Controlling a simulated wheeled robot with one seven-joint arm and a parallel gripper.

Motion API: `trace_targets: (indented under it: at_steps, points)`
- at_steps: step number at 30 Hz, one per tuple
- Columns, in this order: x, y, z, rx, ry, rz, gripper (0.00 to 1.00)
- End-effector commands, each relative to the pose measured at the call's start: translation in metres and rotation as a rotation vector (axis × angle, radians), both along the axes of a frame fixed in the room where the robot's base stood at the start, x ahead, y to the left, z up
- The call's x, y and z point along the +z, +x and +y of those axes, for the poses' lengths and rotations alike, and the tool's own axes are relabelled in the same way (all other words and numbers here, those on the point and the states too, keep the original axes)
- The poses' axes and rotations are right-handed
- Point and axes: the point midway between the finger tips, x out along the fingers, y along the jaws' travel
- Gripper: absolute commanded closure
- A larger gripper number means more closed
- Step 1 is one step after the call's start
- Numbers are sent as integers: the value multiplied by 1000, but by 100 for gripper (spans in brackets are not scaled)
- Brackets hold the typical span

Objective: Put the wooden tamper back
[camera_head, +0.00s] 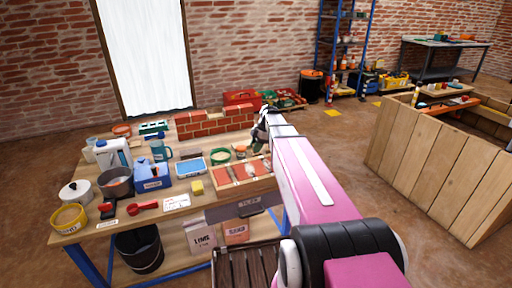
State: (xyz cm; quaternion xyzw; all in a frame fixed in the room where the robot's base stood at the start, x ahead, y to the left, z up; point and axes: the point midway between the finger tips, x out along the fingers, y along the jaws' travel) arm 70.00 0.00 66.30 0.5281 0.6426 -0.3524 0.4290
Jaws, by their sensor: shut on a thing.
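My gripper (261,132) is at the far end of my pink arm, above the back right part of the workbench (97,240), near the right end of a low brick wall. It is small and dark in the head view, and my arm partly covers it. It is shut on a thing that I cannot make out. I cannot pick out the wooden tamper for certain. A wooden tray (254,185) with red-orange inserts and tools in it lies at the bench's front right, nearer to me than my gripper.
The brick wall (198,127) stands along the bench's back. A large wooden crate (428,180) stands right, with open floor between.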

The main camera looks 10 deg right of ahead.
Motion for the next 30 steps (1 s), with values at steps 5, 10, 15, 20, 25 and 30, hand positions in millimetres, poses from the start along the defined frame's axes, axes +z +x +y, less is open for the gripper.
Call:
trace_targets:
  at_steps: [5, 10, 15, 20, 25, 30]
  points:
    - [0, 0, 0, 0, 0, 0, 95]
    - [-2, 0, 0, 0, 0, 0, 64]
    - [-2, 0, 0, 0, 0, 0, 45]
    - [-2, 0, 0, 0, 0, 0, 45]
    - [7, 0, -3, 0, 0, 0, 45]
    - [32, 3, -13, -1, -1, -2, 45]
